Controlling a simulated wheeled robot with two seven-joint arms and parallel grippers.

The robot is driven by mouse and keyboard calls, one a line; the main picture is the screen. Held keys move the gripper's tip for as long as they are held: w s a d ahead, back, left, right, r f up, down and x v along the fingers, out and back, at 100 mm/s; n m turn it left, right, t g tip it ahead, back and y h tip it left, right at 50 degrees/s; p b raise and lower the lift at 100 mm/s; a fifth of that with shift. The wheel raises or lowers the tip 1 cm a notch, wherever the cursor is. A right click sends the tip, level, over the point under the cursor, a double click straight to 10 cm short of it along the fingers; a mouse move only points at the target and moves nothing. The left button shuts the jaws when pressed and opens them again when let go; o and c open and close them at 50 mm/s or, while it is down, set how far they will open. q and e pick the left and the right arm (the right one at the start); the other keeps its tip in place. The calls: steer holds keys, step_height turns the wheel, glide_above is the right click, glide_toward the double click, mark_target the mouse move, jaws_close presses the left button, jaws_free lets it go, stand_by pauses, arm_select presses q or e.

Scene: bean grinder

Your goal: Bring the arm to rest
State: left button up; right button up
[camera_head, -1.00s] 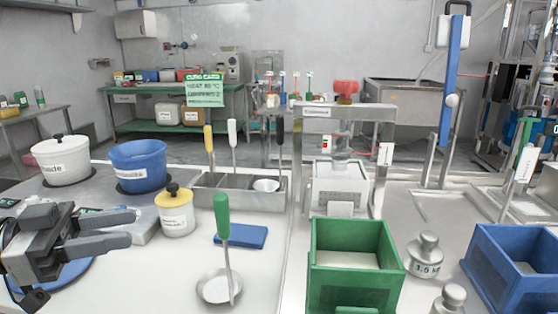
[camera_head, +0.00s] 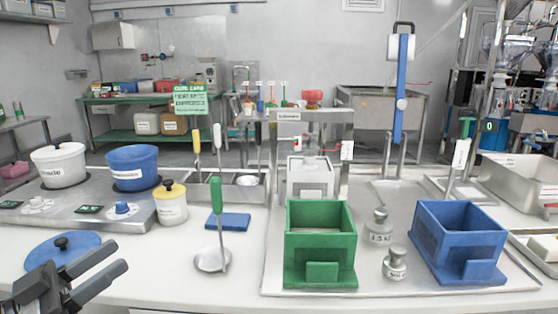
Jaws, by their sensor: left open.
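My left gripper (camera_head: 108,272) is at the lower left of the head view. Its two dark grey fingers point up and to the right, parted and with nothing between them. It hovers at the near edge of the white table (camera_head: 180,275), in front of a blue lid (camera_head: 62,252) with a black knob, and covers part of that lid's near side. My right gripper is outside the view.
A green-handled ladle (camera_head: 216,225), a yellow-lidded jar (camera_head: 171,205) and a blue cloth (camera_head: 228,222) lie right of the gripper. A green bin (camera_head: 320,243), metal weights (camera_head: 379,226) and a blue bin (camera_head: 460,240) stand farther right. White (camera_head: 58,166) and blue (camera_head: 133,167) pots stand behind.

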arm_select(q)
step_height(320, 180, down, 14)
steer(key=s+d+n+t+y+p, duration=0.2)
steer(key=n+t+y+p, duration=0.1)
steer(key=n+y, duration=0.75)
steer(key=s+d+f+m+g+y+p, duration=0.1)
steer(key=s+d+f+m+g+y, duration=0.1)
steer(key=s+d+f+g, duration=0.4)
steer(key=s+d+f+m, duration=0.1)
steer(key=s+d+f, duration=0.2)
steer(key=f, duration=0.2)
steer(key=shift+s+f+g, duration=0.25)
steer(key=shift+s+g, duration=0.05)
steer(key=shift+g, duration=0.1)
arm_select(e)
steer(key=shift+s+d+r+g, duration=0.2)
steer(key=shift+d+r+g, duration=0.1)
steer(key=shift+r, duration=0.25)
arm_select(q)
steer(key=shift+c, duration=0.4)
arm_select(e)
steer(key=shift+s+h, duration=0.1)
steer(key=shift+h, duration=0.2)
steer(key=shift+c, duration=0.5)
